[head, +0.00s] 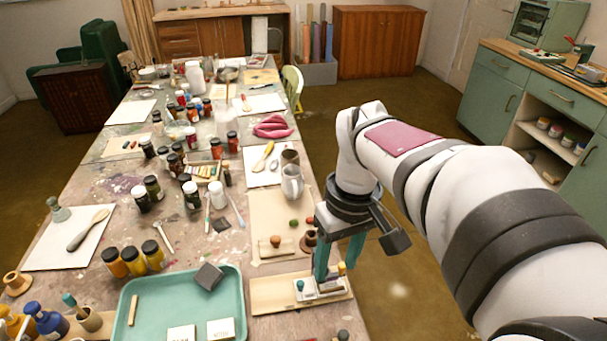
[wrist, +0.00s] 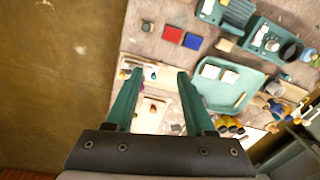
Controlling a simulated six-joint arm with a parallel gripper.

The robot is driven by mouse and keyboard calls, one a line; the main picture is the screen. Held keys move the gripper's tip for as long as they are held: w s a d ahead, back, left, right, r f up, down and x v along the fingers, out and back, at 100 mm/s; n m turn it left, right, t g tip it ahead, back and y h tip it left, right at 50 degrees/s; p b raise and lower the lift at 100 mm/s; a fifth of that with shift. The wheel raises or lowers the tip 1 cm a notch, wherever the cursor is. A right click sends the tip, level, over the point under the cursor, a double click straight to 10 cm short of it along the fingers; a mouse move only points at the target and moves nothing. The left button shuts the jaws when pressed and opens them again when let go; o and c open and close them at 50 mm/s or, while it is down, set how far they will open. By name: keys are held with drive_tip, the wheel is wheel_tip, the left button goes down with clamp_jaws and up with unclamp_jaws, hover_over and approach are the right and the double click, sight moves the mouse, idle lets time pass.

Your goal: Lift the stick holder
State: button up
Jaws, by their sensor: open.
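One finger hides part of the holder in the head view. In the wrist view the holder (wrist: 150,73) shows between the fingertips of my gripper (wrist: 158,74), closer to the left one. I cannot tell whether either finger touches it.
A teal tray (head: 175,285) with a dark block and pale blocks lies left of the board. A wooden stamp-like piece (head: 275,242) and a brown knob-like piece (head: 309,240) stand behind the holder. Yellow jars (head: 133,261) stand farther left. Open floor lies right of the table.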

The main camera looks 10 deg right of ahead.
sight(342, 265)
drive_tip(key=w+d+f+n, duration=0.3)
drive_tip(key=w+d+n, duration=0.3)
drive_tip(key=w, duration=0.6)
drive_tip(key=shift+h, duration=0.4)
wheel_tip(342, 265, down, 16)
drive_tip(key=shift+r, duration=0.25)
drive_tip(key=shift+c, duration=0.2)
